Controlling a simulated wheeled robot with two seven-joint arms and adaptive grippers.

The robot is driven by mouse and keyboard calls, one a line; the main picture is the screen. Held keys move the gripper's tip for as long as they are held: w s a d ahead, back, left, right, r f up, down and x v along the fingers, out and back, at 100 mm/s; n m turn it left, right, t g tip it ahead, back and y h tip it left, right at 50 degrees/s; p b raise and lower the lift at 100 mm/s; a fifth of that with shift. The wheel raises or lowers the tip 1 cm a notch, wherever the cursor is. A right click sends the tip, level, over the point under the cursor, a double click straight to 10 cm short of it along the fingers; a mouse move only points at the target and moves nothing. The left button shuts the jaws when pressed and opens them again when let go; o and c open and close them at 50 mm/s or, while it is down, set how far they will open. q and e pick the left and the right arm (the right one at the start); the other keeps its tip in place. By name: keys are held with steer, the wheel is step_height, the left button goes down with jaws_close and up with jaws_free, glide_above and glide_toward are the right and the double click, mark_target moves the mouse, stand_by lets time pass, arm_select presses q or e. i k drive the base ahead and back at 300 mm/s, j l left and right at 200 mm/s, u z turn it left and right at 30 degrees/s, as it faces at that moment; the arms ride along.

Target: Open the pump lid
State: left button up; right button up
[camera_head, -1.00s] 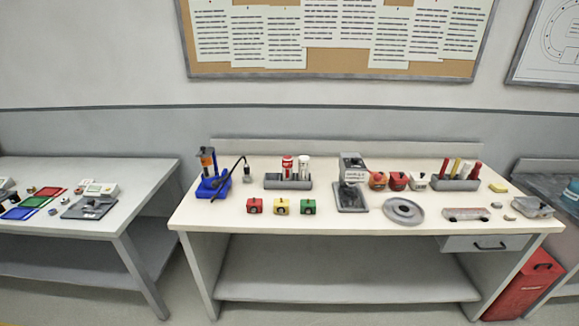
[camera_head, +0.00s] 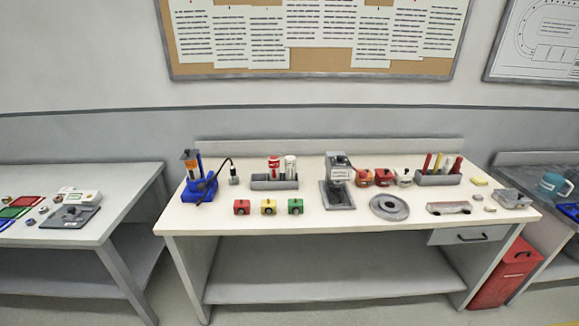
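A blue device with an orange-and-black upper part and a black hose, which looks like the pump (camera_head: 197,188), stands at the left end of the white workbench (camera_head: 330,217). Its dark top (camera_head: 189,154) is small, and I cannot tell whether that is the lid or whether it is open or shut. The hose arches to the right towards a small grey part (camera_head: 234,176) at the back. Neither of my grippers is in view.
Red, yellow and green blocks (camera_head: 268,207) sit near the bench's front edge. A grey holder (camera_head: 275,183) with canisters, a grey machine (camera_head: 338,186) and a grey ring (camera_head: 389,207) stand further right. A drawer (camera_head: 471,236) is shut. A second table (camera_head: 105,214) stands left, a red bin (camera_head: 505,272) right.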

mark_target(188, 154)
steer(key=i+j, duration=0.1)
steer(key=j, duration=0.2)
steer(key=i+j, duration=0.15)
steer(key=j, duration=0.15)
steer(key=i+j, duration=0.1)
steer(key=j, duration=0.25)
steer(key=i+j, duration=0.1)
steer(key=j, duration=0.2)
